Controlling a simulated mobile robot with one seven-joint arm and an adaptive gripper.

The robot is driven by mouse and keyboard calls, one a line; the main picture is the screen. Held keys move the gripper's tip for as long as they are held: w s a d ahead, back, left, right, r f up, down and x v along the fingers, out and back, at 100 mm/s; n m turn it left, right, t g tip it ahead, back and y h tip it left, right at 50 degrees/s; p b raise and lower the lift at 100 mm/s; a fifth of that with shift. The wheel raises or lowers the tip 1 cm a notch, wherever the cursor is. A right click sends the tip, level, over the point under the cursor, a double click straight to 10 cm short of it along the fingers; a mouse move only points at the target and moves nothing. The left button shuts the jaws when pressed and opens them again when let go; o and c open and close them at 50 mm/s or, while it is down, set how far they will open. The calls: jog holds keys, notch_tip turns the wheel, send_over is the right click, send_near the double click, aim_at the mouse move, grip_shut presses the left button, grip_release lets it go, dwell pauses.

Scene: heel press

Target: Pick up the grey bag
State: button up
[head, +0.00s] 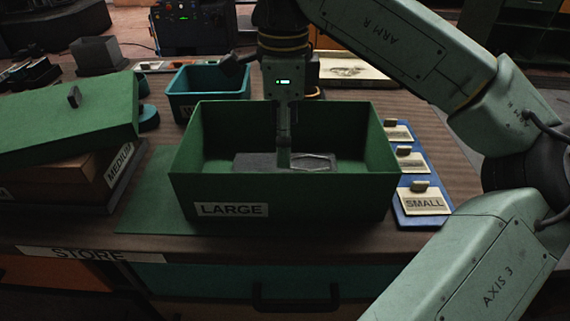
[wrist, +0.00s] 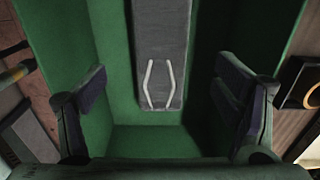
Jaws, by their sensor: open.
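The grey bag (head: 255,161) lies inside the green box marked LARGE (head: 225,190). In the wrist view the bag (wrist: 160,30) is a long grey shape with two pale handles (wrist: 162,82) near its end. My gripper (head: 284,157) reaches down into the box from above, over the bag. In the wrist view my gripper (wrist: 163,100) is open, one finger on each side of the handles and apart from them. Whether the fingertips are level with the handles I cannot tell. The box's front wall hides the lower part of the bag.
A teal bin (head: 209,92) stands behind the green box. A blue board with small labelled cards (head: 424,203) lies to its right. A green lid-like panel (head: 70,118) rests on wooden boxes marked MEDIUM at left. The box walls closely surround my gripper.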

jog(key=shift+f+p, duration=0.85)
jog(key=shift+f, duration=2.5)
jog(key=c, duration=1.2)
